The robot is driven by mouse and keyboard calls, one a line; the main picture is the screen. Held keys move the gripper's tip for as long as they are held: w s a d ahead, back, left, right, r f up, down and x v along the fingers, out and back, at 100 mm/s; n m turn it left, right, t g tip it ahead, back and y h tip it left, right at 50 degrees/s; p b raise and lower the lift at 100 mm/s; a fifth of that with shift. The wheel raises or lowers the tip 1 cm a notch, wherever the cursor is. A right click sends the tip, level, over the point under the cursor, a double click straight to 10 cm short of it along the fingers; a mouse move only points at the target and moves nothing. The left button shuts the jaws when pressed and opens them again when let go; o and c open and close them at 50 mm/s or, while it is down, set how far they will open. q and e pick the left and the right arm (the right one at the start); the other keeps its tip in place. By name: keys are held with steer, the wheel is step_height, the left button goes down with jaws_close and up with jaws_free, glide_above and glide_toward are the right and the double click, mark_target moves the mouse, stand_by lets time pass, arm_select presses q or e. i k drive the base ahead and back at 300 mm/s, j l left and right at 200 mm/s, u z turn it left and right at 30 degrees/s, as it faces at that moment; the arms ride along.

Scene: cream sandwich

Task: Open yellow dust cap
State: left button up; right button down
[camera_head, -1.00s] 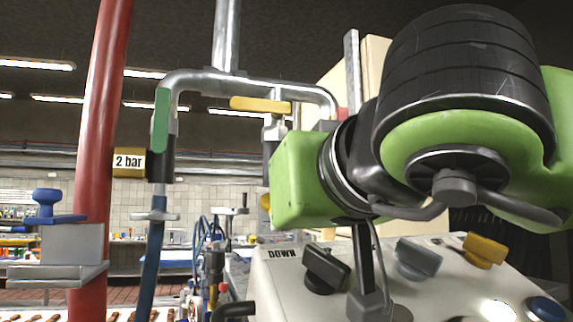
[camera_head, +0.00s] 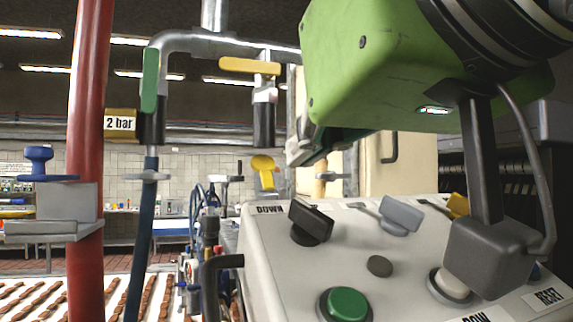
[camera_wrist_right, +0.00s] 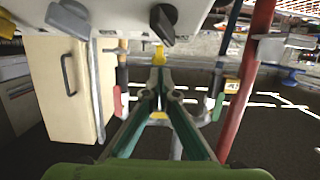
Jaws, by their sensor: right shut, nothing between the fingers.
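The yellow dust cap (camera_head: 263,163) is below the pipe's dark hose end, left of the control panel. A rounded top part and a narrower yellow part under it show; I cannot tell whether it is open. It also shows small in the right wrist view (camera_wrist_right: 159,54), just beyond the fingertips. My right gripper (camera_head: 300,152) is to the right of the cap in the head view, apart from it in the picture. Its two fingers (camera_wrist_right: 161,92) are shut and empty. My left gripper is not in view.
A metal pipe (camera_head: 225,44) carries a yellow valve handle (camera_head: 249,66) and a green one (camera_head: 150,80). A red post (camera_head: 88,150) stands at left. The control panel (camera_head: 330,245) with knobs and a green button (camera_head: 345,305) fills the lower right. A cream cabinet (camera_head: 405,165) stands behind.

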mark_target(264, 165)
steer(key=k, duration=1)
